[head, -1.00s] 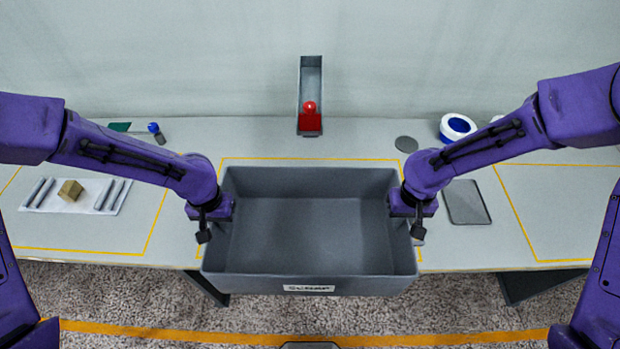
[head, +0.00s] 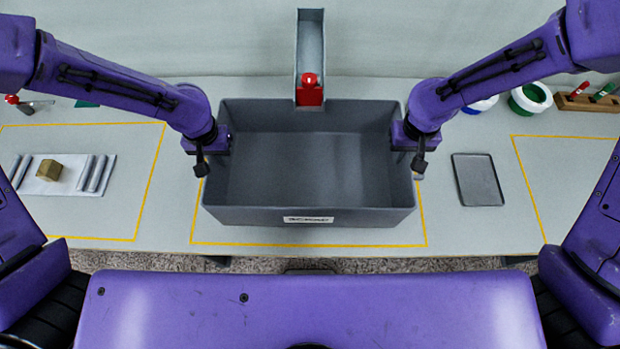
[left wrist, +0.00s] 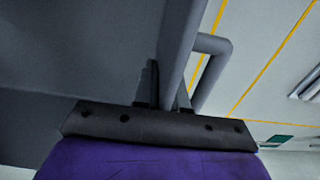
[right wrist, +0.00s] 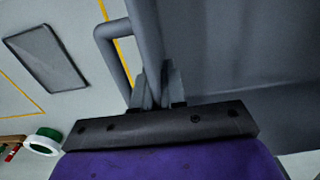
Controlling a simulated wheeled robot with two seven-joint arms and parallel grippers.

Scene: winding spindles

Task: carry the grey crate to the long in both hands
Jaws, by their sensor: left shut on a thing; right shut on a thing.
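The grey crate (head: 310,215), empty with a white label on its front wall, is upright and level in the head view. It is over the middle yellow outline of the long table (head: 460,235); I cannot tell whether its base touches the top. My left gripper (head: 221,142) is shut on the crate's left side wall, and the left wrist view shows its fingers (left wrist: 166,92) pinching the rim beside a bar handle (left wrist: 212,60). My right gripper (head: 402,137) is shut on the right side wall; its fingers (right wrist: 157,88) also pinch the rim.
A narrow grey bin with a red part (head: 310,92) stands just behind the crate. A dark flat plate (head: 477,180) lies to the right. A white tray (head: 62,188) with a brass-coloured block and grey bars lies left. A green-and-white ring (head: 530,98) is at the back right.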

